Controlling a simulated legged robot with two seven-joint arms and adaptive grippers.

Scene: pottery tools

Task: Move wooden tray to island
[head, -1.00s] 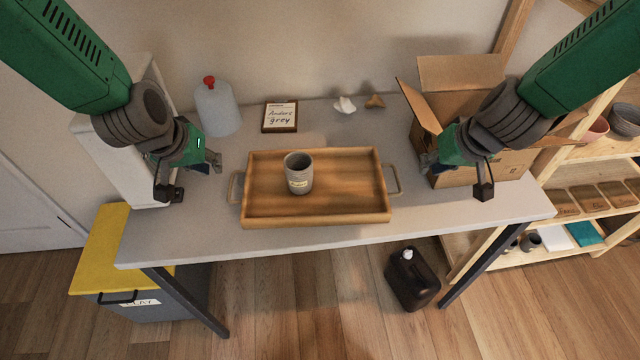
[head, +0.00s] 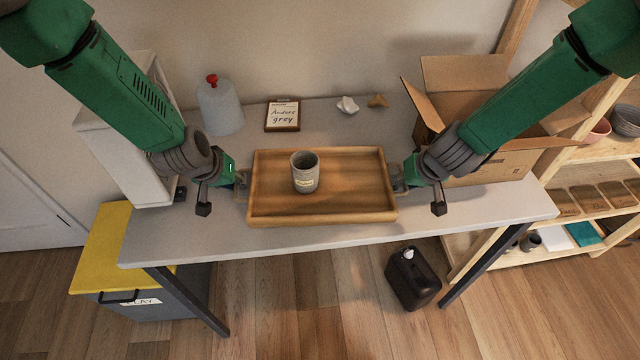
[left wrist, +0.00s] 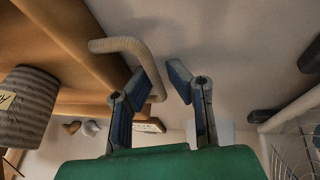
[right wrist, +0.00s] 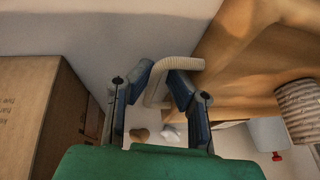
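The wooden tray (head: 325,212) lies on the grey table, with a ribbed grey cup (head: 305,174) standing upright on it. My left gripper (head: 241,184) is at the tray's left end. In the left wrist view its two fingers (left wrist: 162,76) are apart, with the pale curved handle (left wrist: 118,44) passing between them. My right gripper (head: 399,180) is at the tray's right end. In the right wrist view its fingers (right wrist: 162,78) are also apart around the other handle (right wrist: 186,63). In the head view both handles are mostly hidden by the grippers.
An open cardboard box (head: 490,168) stands right of my right gripper. A red-capped bottle (head: 220,110), a framed sign (head: 283,115) and small pieces (head: 348,104) sit behind the tray. A yellow-lidded clay bin (head: 100,245) and a dark jerrycan (head: 413,280) stand on the floor.

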